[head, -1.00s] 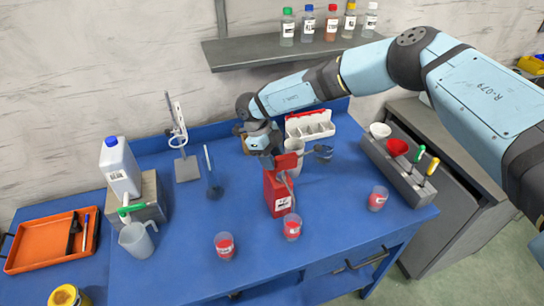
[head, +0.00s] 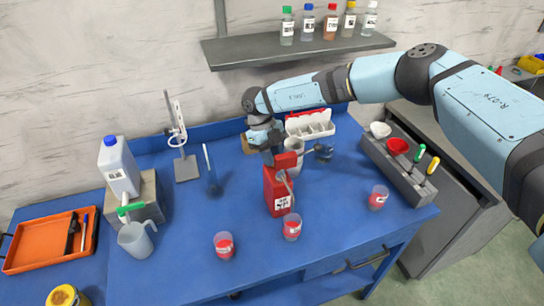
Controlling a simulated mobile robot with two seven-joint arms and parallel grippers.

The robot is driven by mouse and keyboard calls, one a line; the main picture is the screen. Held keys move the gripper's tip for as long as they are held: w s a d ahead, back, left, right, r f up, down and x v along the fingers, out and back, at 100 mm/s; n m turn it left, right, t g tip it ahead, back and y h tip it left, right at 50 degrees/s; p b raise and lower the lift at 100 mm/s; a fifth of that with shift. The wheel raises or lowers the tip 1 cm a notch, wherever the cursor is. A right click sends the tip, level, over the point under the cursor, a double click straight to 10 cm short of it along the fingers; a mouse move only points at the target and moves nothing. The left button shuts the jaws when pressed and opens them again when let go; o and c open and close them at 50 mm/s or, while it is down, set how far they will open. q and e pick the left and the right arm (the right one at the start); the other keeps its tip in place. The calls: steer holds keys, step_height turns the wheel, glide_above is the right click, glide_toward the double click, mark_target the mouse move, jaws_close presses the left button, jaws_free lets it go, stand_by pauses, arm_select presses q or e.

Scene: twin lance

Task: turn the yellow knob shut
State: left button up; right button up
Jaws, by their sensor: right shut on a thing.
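My right gripper (head: 273,157) reaches down from the right arm to the top of a red canister (head: 278,193) with a white label, which stands upright on the blue bench. It is shut at the canister's upper red part; the fingertips are small and partly hidden. I see no clear yellow knob. A round yellow-topped thing (head: 66,297) is cut off at the bottom left edge, far from the gripper. A white jug (head: 118,168) with a blue cap sits on a stand and has a green tap (head: 129,209). My left gripper is not in view.
A grey beaker (head: 136,240) stands below the tap. Several red-filled cups, such as one at the front (head: 224,246), stand around the canister. An orange tray (head: 38,245) lies left, a grey holder (head: 378,163) right. A shelf (head: 250,55) with bottles hangs behind.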

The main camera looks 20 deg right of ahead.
steer(key=m, duration=0.2)
steer(key=m+y, duration=0.1)
steer(key=shift+d+m+y, duration=0.15)
steer(key=shift+m+y, duration=0.15)
steer(key=shift+m, duration=0.1)
steer(key=m+y+p, duration=0.1)
steer(key=m, duration=0.1)
steer(key=shift+m, duration=0.4)
steer(key=m+p, duration=0.1)
steer(key=m+y, duration=0.1)
steer(key=shift+d+r+m+p, duration=0.15)
steer(key=shift+m+p, duration=0.15)
steer(key=shift+p, duration=0.1)
steer(key=shift+m+y+p, duration=0.4)
steer(key=shift+m+p, duration=0.3)
steer(key=shift+m, duration=0.4)
steer(key=shift+m+t+y+p, duration=0.3)
steer(key=shift+m+t+p, duration=0.3)
steer(key=shift+m, duration=0.4)
steer(key=o, duration=0.9)
steer(key=shift+o, duration=0.2)
